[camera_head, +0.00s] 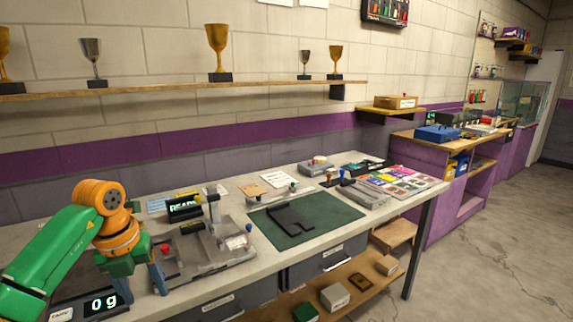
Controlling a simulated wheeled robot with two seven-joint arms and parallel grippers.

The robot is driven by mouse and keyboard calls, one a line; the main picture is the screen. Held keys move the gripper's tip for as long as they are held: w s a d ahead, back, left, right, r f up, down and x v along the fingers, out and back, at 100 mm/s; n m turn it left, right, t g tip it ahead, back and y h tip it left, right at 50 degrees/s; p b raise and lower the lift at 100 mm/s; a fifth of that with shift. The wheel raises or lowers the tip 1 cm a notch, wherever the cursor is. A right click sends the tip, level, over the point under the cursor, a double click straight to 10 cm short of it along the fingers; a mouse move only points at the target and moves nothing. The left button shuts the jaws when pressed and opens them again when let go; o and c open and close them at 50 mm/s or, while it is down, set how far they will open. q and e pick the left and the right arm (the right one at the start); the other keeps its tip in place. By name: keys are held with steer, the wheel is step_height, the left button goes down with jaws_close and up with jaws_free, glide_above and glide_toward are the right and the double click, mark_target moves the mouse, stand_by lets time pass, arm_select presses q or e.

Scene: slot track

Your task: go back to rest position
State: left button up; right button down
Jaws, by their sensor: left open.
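My left arm comes in from the left, green and orange. My left gripper (143,284) points down over the front left of the workbench (350,222), with its two blue-grey fingers apart and nothing seen between them. It is beside a grey fixture (215,262) with a red knob, and near a scale display (103,303) reading "0 g". My right gripper is not in view.
A green mat (318,230) with a dark flat part (289,219) lies mid-bench. A small "READY" display (184,207) stands behind the fixture. Colourful cards (398,180) lie at the right end. A shelf with trophies (218,52) runs above. Floor is free at right.

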arm_select(q)
steer(key=w+d+f+n+t+h, duration=0.1)
steer(key=w+d+f+h, duration=0.1)
steer(key=d+f+h, duration=0.65)
steer(key=w+d+f+n+t+h, duration=0.15)
steer(key=d+f+h, duration=0.3)
steer(key=d, duration=0.75)
step_height(320, 180, down, 6)
steer(key=f+n+t+y, duration=0.1)
steer(key=n+t, duration=0.4)
steer(key=n, duration=0.3)
steer(key=s+a+f+n+y, duration=0.5)
steer(key=s+f+n, duration=0.2)
steer(key=f, duration=0.4)
steer(key=s+a+f+n+y, duration=0.5)
steer(key=s+a+f+n, duration=0.15)
steer(key=f, duration=0.35)
steer(key=s+f+n+g+y, duration=0.1)
steer(key=s+f+n+g, duration=0.2)
steer(key=s, duration=1)
steer(key=s+a+f+n+g+y, duration=0.1)
steer(key=s+f+g, duration=0.4)
steer(key=s, duration=0.9)
steer(key=shift+s+a+f+n, duration=0.2)
steer(key=shift+s+f+n, duration=0.05)
steer(key=shift+f+n, duration=0.6)
